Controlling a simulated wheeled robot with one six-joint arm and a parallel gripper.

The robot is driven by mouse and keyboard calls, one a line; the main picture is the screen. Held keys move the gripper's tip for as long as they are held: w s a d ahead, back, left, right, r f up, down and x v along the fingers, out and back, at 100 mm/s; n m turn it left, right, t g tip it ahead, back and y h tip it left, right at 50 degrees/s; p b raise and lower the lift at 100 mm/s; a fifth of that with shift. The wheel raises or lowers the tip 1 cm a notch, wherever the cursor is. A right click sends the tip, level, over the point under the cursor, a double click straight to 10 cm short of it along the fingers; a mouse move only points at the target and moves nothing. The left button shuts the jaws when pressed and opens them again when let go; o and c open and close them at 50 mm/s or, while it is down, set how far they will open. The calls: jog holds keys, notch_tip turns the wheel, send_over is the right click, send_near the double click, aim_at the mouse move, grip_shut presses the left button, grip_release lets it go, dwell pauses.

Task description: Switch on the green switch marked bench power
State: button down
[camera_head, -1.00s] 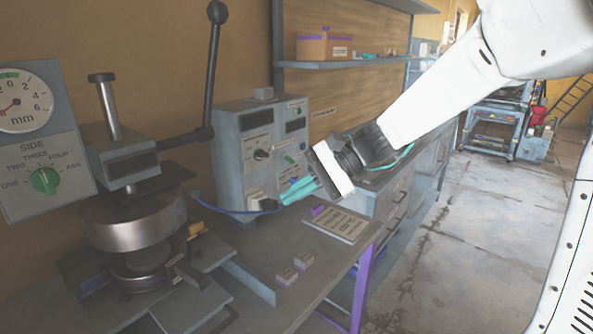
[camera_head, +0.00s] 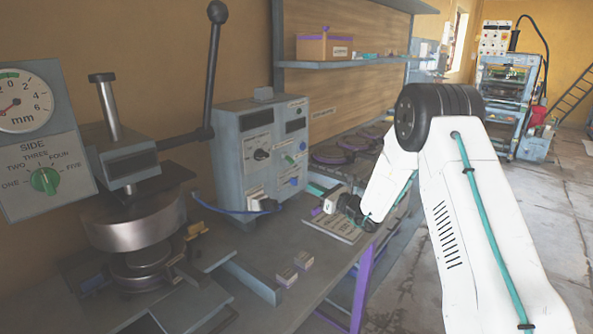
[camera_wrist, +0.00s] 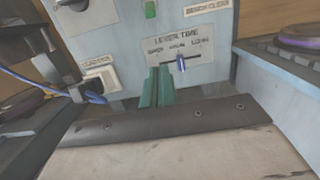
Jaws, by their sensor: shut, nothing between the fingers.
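A grey control box (camera_head: 262,155) stands on the bench. A small green switch (camera_head: 289,159) is on its front, above a blue slider (camera_head: 293,181). In the wrist view the green switch (camera_wrist: 151,9) is at the top edge, with the blue slider (camera_wrist: 182,62) below it on a time scale. The words "bench power" are not readable in either view. My gripper (camera_wrist: 158,88) has its teal fingers together and empty, pointing at the box's lower front, below and left of the slider. In the head view my gripper (camera_head: 316,189) is low at the box's right, partly behind my arm.
A blue cable with a plug (camera_head: 265,204) is at the box's lower front. A printed board (camera_head: 335,226) lies below my gripper. Purple-rimmed round plates (camera_head: 332,155) stand right of the box. A lever press (camera_head: 135,220) stands at left.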

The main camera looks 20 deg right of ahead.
aim_at(284, 173)
jog(key=x, duration=1)
jog(key=shift+a, duration=0.1)
jog(key=shift+s+d+r, duration=0.2)
jog(key=shift+s+r, duration=0.05)
jog(key=shift+r, duration=0.35)
jog(key=shift+s+d+r, duration=0.25)
jog(key=shift+r, duration=0.4)
jog(key=shift+s+r, duration=0.2)
jog(key=shift+r, duration=0.3)
jog(key=shift+d+r, duration=0.1)
jog(key=shift+d, duration=0.15)
